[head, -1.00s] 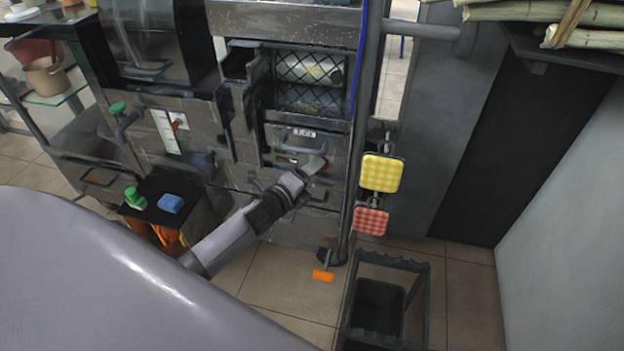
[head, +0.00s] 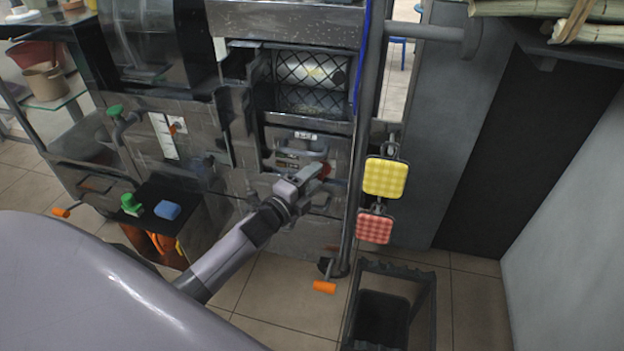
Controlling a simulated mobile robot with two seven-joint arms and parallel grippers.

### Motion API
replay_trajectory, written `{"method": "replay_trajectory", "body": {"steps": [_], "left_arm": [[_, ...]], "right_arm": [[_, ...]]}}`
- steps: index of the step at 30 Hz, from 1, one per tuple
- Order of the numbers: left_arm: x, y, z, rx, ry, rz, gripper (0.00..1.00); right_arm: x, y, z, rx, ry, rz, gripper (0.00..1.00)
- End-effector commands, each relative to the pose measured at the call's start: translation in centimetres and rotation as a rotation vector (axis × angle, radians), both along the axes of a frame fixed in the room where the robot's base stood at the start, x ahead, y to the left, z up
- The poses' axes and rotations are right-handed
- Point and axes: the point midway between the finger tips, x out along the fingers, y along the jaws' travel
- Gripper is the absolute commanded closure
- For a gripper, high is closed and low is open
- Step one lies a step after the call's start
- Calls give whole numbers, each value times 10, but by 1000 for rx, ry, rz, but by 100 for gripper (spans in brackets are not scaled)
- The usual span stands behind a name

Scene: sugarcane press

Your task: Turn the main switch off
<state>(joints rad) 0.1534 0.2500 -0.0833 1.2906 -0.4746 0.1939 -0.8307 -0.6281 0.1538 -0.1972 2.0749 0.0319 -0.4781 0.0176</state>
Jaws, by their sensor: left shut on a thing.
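The sugarcane press (head: 290,235) stands ahead with a dark metal front. My right gripper is not in view.
A yellow pad (head: 384,178) and a red pad (head: 374,228) hang right of the press. An open dark bin (head: 382,308) stands on the floor below. An orange-ended pedal (head: 324,287) sticks out at the press's foot. A black tray (head: 155,217) holds a blue sponge (head: 167,210).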

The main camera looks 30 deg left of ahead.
Motion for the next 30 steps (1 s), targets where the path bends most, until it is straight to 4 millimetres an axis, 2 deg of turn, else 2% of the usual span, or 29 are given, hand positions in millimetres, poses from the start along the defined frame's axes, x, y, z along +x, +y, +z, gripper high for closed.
{"method": "replay_trajectory", "body": {"steps": [4,5,7,19,25,30], "left_arm": [[0,-1,-1,-6,2,-1,86],[0,-1,-1,-6,2,-1,52],[0,-1,-1,-6,2,-1,30],[-5,0,0,-3,1,0,30],[-29,4,0,-3,2,0,30],[-52,7,0,-3,3,0,30]], "right_arm": [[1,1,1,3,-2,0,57],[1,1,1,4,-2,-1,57],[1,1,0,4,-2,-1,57],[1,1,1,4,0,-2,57],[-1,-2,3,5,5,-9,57],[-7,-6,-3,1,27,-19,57]]}}
